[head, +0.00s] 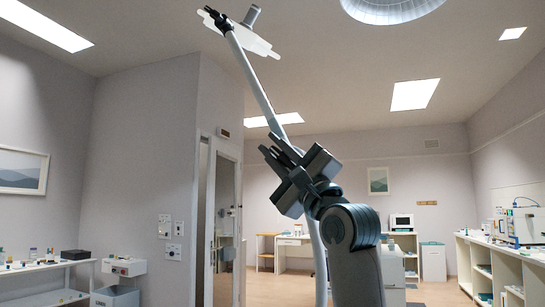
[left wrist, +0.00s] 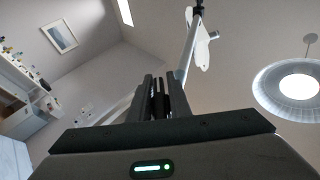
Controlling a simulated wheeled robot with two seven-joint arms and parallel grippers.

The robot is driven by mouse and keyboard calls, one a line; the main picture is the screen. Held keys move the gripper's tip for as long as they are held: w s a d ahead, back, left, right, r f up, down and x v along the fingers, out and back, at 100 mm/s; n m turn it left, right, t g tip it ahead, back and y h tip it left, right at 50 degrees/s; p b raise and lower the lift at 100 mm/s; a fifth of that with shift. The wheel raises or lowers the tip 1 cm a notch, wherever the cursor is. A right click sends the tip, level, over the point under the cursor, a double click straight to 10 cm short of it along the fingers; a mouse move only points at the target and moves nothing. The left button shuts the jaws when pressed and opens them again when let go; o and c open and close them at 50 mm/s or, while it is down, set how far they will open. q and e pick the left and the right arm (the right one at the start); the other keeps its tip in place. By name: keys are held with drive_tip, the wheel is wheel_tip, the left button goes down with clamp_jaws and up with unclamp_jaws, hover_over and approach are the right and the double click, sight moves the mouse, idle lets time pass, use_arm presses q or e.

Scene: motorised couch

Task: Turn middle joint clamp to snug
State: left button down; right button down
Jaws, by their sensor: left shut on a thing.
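A jointed stand has a long pale upper link (head: 253,82) that slants up to a dark top joint (head: 218,20). A white flat plate (head: 258,43) hangs there, and it also shows in the left wrist view (left wrist: 201,48). A pale lower link (head: 319,265) runs down behind my arm. My left gripper (head: 275,147) is at the middle joint, where the links meet. In the left wrist view its fingers (left wrist: 160,82) are shut on a dark part between them, the middle joint clamp (left wrist: 160,104). The clamp is mostly hidden. My right gripper is not in view.
A shelf with small items (head: 42,266) stands at the left. A white counter with equipment (head: 508,262) runs along the right wall. A desk (head: 293,243) stands at the back. A round ceiling light (head: 392,8) is overhead. The air around the stand looks clear.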

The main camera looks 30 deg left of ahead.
use_arm(q)
drive_tip(key=shift+m+t, duration=0.3)
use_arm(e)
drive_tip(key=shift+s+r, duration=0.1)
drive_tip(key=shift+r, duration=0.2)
use_arm(q)
drive_tip(key=c, duration=1.6)
unclamp_jaws()
drive_tip(key=shift+c, duration=0.2)
